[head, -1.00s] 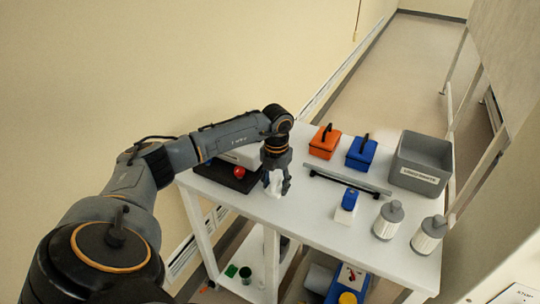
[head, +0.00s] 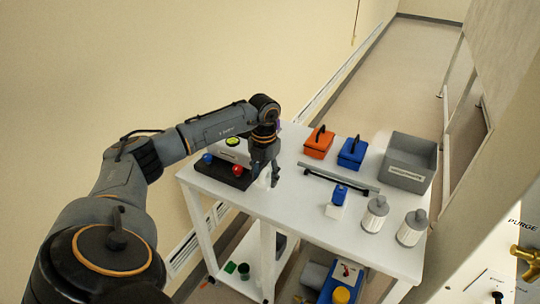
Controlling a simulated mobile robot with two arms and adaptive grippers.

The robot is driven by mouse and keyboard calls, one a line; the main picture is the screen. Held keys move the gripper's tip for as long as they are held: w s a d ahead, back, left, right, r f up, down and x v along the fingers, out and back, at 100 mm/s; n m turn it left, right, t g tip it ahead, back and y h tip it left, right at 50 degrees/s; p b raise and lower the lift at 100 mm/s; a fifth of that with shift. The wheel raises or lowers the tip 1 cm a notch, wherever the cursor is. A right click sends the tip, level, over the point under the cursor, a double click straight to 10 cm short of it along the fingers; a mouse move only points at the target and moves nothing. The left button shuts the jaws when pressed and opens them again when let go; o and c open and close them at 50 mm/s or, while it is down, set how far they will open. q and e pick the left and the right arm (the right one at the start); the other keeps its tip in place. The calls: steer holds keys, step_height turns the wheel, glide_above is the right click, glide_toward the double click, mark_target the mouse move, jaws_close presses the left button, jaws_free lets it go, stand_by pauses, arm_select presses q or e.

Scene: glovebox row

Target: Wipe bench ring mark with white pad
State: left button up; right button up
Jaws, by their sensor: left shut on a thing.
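My left gripper (head: 266,174) is above the left part of the white bench (head: 300,208), beside the black tray. It is shut on a white thing, likely the white pad (head: 264,181), which is mostly hidden by the fingers and blends with the bench top. I cannot tell whether the pad touches the bench. I cannot make out the ring mark. My right gripper is not in view.

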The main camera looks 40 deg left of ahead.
arm_select(q)
step_height(320, 180, up, 2)
steer(key=shift+s+p, duration=0.1)
steer(key=shift+p, duration=0.35)
steer(key=shift+r, duration=0.25)
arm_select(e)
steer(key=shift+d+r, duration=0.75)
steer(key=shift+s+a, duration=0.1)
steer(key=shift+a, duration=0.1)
